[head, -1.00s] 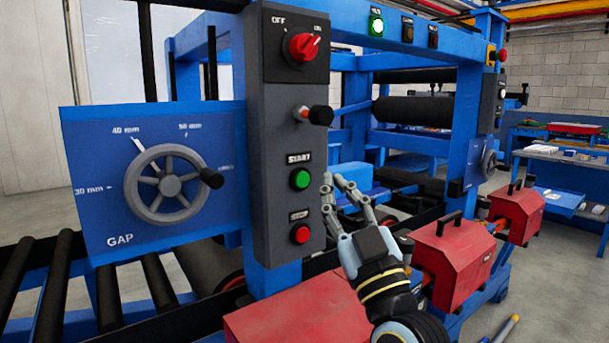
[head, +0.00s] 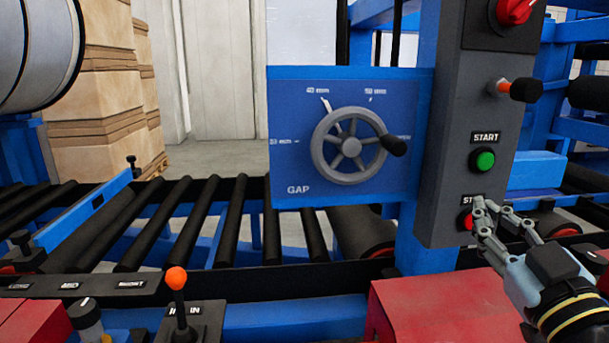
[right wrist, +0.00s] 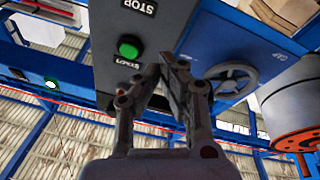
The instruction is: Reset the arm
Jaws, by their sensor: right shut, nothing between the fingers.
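My right gripper (head: 480,208) is in the head view at the lower right, its fingers shut and empty. Its tips appear over the edge of the red stop button (head: 467,220), partly covering its label; I cannot tell whether they touch it. The grey control panel (head: 450,180) carries a green START button (head: 484,160) just above. In the right wrist view the shut fingertips (right wrist: 164,72) show in front of the panel (right wrist: 178,18), beside the green START button (right wrist: 130,47). My left gripper is not in view.
A blue GAP plate (head: 290,100) with a grey handwheel (head: 349,145) is left of the panel. A black knob (head: 525,89) sticks out above START. A red housing (head: 420,312) lies below. Black rollers (head: 195,222) and an orange-tipped lever (head: 176,280) are to the left.

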